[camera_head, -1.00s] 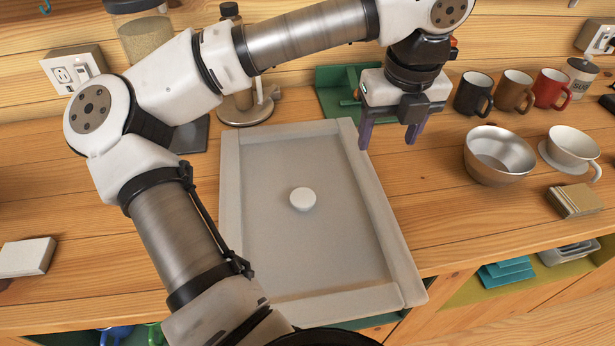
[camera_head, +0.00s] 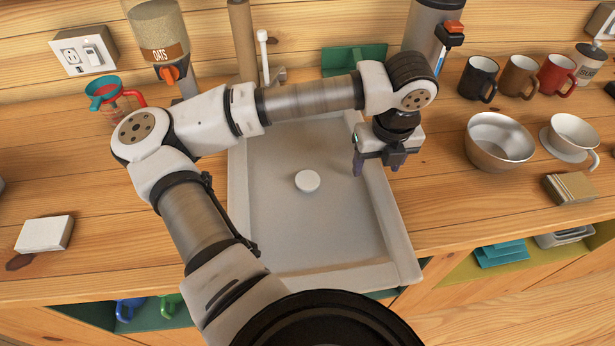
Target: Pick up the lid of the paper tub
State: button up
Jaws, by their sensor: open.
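A small round white piece (camera_head: 307,181) with a flat top and a short side lies in the middle of a shallow grey-white basin (camera_head: 310,268). It looks like the paper tub or its lid; I cannot tell a seam between the two. My gripper (camera_head: 377,165) is open, pointing down with its dark purple fingers apart. In the picture it is to the right of the white piece and a little above it, over the basin's right side. Nothing shows between the fingers, and the gripper does not touch the white piece.
A steel bowl (camera_head: 499,142), a white cup (camera_head: 573,135) and several mugs stand on the right. A grey cylinder (camera_head: 430,35) and an oats dispenser (camera_head: 160,40) stand at the back. A white block (camera_head: 45,233) lies left. The counter left of the basin is mostly clear.

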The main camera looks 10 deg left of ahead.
jog(key=shift+f, duration=0.65)
jog(key=c, duration=1.2)
jog(key=shift+r, duration=0.1)
